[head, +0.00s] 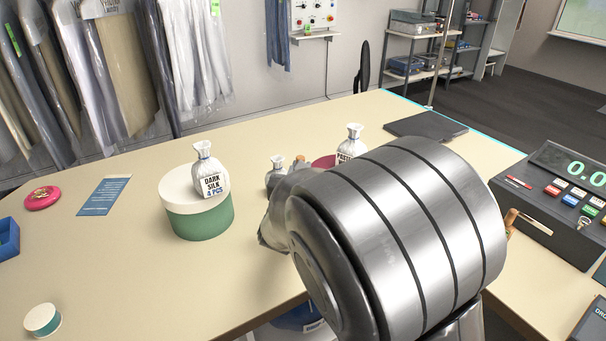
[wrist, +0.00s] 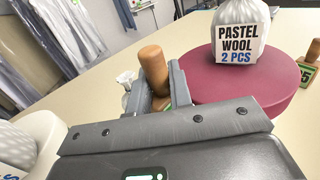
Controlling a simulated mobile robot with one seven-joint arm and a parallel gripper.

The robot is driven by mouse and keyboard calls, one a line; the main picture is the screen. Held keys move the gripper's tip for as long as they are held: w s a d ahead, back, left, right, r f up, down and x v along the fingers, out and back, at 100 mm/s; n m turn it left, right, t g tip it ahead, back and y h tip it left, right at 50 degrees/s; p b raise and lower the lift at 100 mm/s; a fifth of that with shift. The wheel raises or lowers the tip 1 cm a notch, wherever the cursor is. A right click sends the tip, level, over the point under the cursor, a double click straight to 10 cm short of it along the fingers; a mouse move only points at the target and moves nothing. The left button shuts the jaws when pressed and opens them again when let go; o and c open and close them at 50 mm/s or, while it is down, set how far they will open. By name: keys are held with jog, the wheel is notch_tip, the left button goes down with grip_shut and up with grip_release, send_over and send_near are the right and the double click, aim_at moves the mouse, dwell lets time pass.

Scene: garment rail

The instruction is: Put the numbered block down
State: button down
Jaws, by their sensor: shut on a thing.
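The numbered block (wrist: 153,68) shows in the wrist view as a brown wooden knob with a little green low down; its number is hidden. My gripper (wrist: 162,92) is shut on it, one grey finger on each side. The block leans a little in the picture. In the head view my grey arm hides most of the gripper and block; a small brown tip (head: 299,161) shows above it. I cannot tell whether the block's base touches the table (head: 130,250).
A dark red round stand (wrist: 240,95) bearing a PASTEL WOOL bag (wrist: 240,35) is close right of the fingers. Another wooden block with a green plate (wrist: 308,75) is beyond it. A green-and-white drum (head: 200,220) bears a DARK SILK bag (head: 210,178). The table's left front is mostly clear.

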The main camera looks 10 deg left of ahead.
jog(key=shift+d+r, duration=0.15)
jog(key=shift+r, duration=0.1)
